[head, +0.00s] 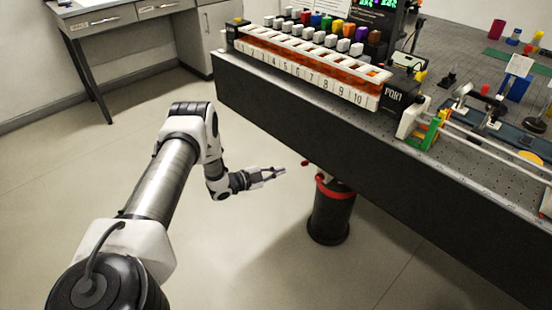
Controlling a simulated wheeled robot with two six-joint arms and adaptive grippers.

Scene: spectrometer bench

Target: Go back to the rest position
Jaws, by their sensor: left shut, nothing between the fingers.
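My left gripper (274,173) is in the middle of the head view, at the end of my left arm, which comes in from the lower left. It is shut and empty, with its fingers pointing right. It hangs over open floor in front of the bench, below the bench top and apart from it. My right gripper is not in view.
The dark optical bench (330,138) runs from upper middle to lower right. A numbered rack (300,72) with several coloured-capped items stands near its edge. A black bench leg with a red ring (331,212) stands right of my gripper. A desk (100,20) is at upper left. Floor between is clear.

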